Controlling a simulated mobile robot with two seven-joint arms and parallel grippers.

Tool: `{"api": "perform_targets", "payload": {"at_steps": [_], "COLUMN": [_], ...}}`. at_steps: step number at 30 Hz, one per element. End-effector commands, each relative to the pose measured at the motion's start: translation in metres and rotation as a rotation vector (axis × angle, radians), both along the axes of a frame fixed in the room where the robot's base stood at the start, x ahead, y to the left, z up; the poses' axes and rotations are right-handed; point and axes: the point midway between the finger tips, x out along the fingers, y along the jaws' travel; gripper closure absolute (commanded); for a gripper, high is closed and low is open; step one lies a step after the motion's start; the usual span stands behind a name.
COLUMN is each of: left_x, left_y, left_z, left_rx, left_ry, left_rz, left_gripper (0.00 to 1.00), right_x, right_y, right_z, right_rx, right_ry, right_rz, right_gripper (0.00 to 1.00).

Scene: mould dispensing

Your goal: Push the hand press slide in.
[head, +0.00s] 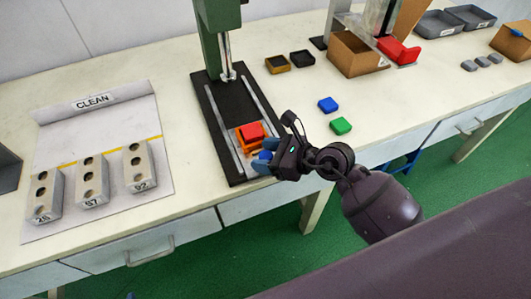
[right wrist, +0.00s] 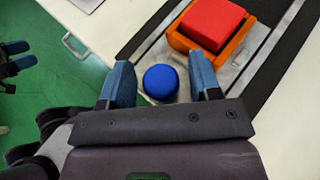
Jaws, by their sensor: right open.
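The hand press has a green column (head: 218,40) and a black base (head: 208,112) with two metal rails. Its slide sits at the near end of the rails, carrying an orange holder (head: 241,141) with a red block (head: 251,131) in it. A round blue knob (right wrist: 160,82) is at the slide's near end. My right gripper (head: 263,161) is open, with its blue fingers on either side of the knob in the right wrist view. Gaps show between knob and fingers there. My left gripper (right wrist: 18,58) shows only partly at that view's left edge.
Blue (head: 328,104) and green (head: 341,126) blocks lie right of the press; two small dark trays (head: 302,58) lie behind. Several numbered moulds (head: 91,181) stand on the CLEAN mat (head: 110,125) at left. A cardboard box (head: 352,56) stands at back right.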

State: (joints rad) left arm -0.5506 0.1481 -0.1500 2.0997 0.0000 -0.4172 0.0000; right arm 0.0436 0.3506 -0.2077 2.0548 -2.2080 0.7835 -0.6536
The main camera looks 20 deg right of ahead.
Motion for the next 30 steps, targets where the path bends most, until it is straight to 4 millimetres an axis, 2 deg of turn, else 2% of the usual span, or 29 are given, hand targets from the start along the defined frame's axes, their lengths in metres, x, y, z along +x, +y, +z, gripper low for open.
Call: {"api": "perform_targets", "payload": {"at_steps": [8, 19, 26, 30], "left_x": [-0.001, -0.002, -0.002, -0.001], "left_y": [0.0, 0.0, 0.001, 0.001], "left_z": [-0.002, -0.004, -0.004, -0.002], "left_rx": [0.0, 0.001, 0.001, 0.002], "left_ry": [0.004, 0.01, 0.009, 0.007], "left_rz": [0.0, 0.001, 0.0, -0.001], "left_gripper": [0.42, 0.42, 0.42, 0.42], "right_x": [0.001, 0.0, 0.004, 0.019], "right_y": [0.0, 0.0, 0.0, 0.001], "right_z": [0.0, 0.0, 0.0, 0.001], "right_rx": [0.0, 0.0, -0.001, -0.002], "right_ry": [0.0, 0.0, -0.001, -0.003], "right_rz": [0.0, 0.0, -0.001, -0.001], "right_gripper": [0.44, 1.0, 1.0, 1.0]}}
